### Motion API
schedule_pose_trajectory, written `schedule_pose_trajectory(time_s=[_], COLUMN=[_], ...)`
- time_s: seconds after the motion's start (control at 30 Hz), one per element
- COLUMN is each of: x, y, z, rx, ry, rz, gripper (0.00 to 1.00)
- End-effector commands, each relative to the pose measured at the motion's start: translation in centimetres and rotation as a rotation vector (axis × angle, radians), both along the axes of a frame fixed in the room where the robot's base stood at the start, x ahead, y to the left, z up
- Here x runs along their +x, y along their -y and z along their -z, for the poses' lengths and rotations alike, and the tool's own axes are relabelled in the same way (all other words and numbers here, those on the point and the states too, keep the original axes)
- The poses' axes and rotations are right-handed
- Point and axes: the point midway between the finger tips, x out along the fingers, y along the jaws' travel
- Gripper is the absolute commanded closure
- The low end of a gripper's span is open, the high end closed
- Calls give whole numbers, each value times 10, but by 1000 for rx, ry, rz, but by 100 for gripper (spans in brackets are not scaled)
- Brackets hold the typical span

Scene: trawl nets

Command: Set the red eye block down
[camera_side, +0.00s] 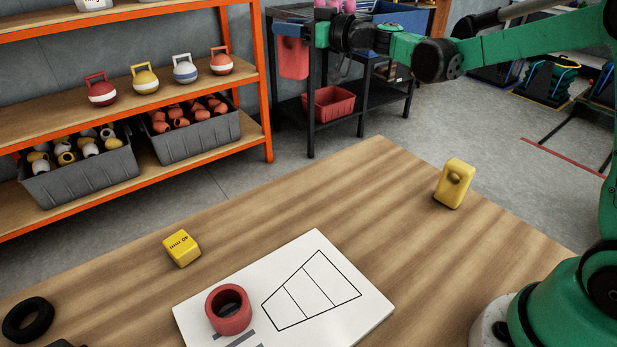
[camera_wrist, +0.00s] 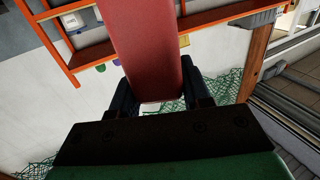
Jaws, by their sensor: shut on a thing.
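The red eye block (camera_side: 293,58) hangs in the air, high beyond the far edge of the table as seen in the side view. My gripper (camera_side: 306,34) is shut on its upper part. In the wrist view the red block (camera_wrist: 142,45) rises between the two dark fingers of my gripper (camera_wrist: 162,97). Its eye hole does not show in either view. A yellow block with a round eye (camera_side: 454,184) stands upright on the wooden table (camera_side: 350,200), at the right, apart from my gripper.
A white sheet (camera_side: 372,307) with a drawn outline lies on the table, with a thick red ring (camera_side: 228,310) on it. A yellow cube (camera_side: 182,248) and a black ring (camera_side: 28,320) are to the left. Orange shelving (camera_side: 265,80) and a dark cart (camera_side: 310,130) stand behind. The table's middle is clear.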

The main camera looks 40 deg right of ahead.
Motion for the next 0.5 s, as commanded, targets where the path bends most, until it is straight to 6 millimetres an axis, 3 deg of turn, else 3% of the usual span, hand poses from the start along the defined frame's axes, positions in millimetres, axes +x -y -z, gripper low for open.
schedule_pose_trajectory(time_s=[0.1,0.23,0.37,0.5], x=[11,11,-4,-32], y=[33,73,110,142], z=[0,-1,-1,-1], rx=[0,0,0,-1], ry=[0,0,0,1], rz=[260,553,846,1142], gripper=[100,100,100,100])
